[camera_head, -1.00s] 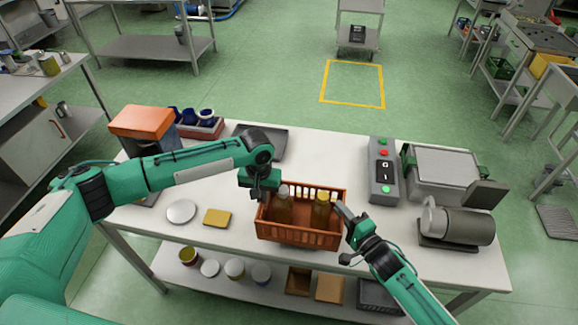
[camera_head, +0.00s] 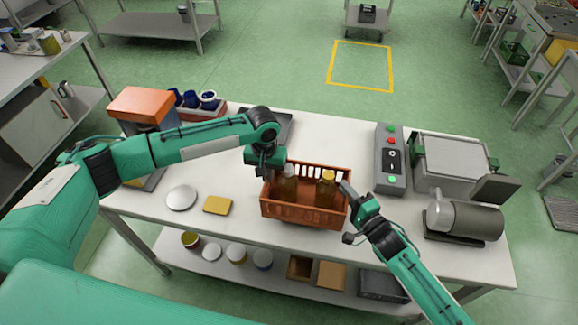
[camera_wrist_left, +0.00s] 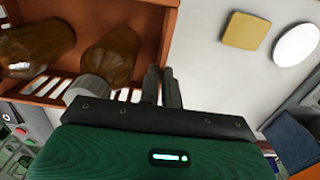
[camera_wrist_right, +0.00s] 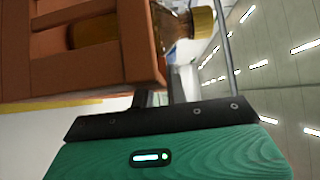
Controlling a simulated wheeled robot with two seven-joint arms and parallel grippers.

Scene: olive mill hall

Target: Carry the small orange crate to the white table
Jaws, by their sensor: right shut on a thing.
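The small orange crate (camera_head: 302,212) holds two brown bottles, one with a white cap (camera_head: 288,171) and one with a yellow cap (camera_head: 327,176). It is roughly level, apparently just above a white-topped table (camera_head: 330,140) near its front edge. My left gripper (camera_head: 267,172) is at the crate's left end; in the left wrist view its close fingers (camera_wrist_left: 162,88) straddle the crate's end wall. My right gripper (camera_head: 350,192) is shut on the right end wall, with its fingers (camera_wrist_right: 158,92) at the rim. The wall between the fingers is partly hidden.
A yellow pad (camera_head: 217,205) and a white plate (camera_head: 181,198) lie left of the crate. A grey control box (camera_head: 390,160) and a dark cylindrical machine (camera_head: 465,220) stand right. Another pale-topped table (camera_head: 35,68) is at upper left. Green floor is open behind, with a yellow square (camera_head: 361,66).

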